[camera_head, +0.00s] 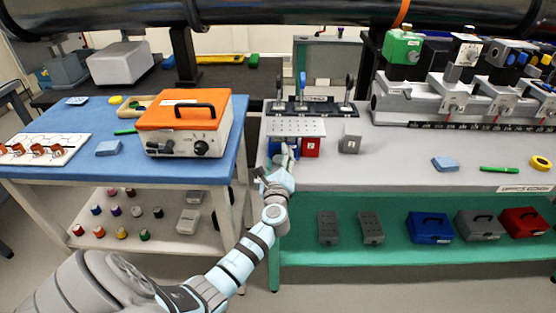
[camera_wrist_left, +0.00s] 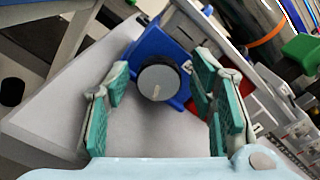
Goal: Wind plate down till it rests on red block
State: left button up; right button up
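The perforated light-grey plate (camera_head: 297,127) is level on the left end of the grey bench. The red block (camera_head: 311,148) stands under its right part; I cannot tell whether they touch. A blue stage body (camera_head: 276,148) is under the left part, mostly hidden by my left gripper (camera_head: 287,160). The red block shows partly behind the right finger (camera_wrist_left: 190,106).
A grey block (camera_head: 350,139) stands right of the plate. A black rack with upright handled tools (camera_head: 311,106) is behind it. An orange-topped instrument (camera_head: 183,122) stands on the blue table at left. The bench is clear between the grey block and a blue pad (camera_head: 445,164).

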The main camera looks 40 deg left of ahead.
pick_arm(q)
jog(key=shift+r+m+p, duration=0.1)
jog(key=shift+m+p, duration=0.4)
jog(key=shift+m, duration=0.1)
jog(key=m+p, duration=0.1)
jog(key=m, duration=0.1)
jog(key=m+p, duration=0.1)
jog(key=m, duration=0.1)
jog(key=m+p, duration=0.1)
jog(key=shift+r+m, duration=0.3)
jog(key=shift+m, duration=0.1)
jog(key=shift+s+d+f+m+p, duration=0.1)
jog(key=shift+s+d+m+p, duration=0.2)
jog(key=shift+m, duration=0.25)
jog(key=shift+s+d+f+m+p, duration=0.1)
jog(key=shift+d+m+p, duration=0.1)
jog(key=shift+m+p, duration=0.25)
jog(key=v, duration=1.3)
jog(key=s+d+f+n+g+h+p, duration=0.1)
jog(key=s+f+n+g+h+p, duration=0.1)
jog(key=f, duration=0.8)
jog(key=s+d+f+n+g+h+p, duration=0.2)
jog(key=s+f+n+g+h+p, duration=0.1)
jog(key=s+f+n, duration=0.4)
notch_tip(320, 180, down, 3)
jog(key=shift+s+r+g+h, duration=0.1)
jog(key=shift+s+g+h, duration=0.2)
jog(key=shift+g, duration=0.2)
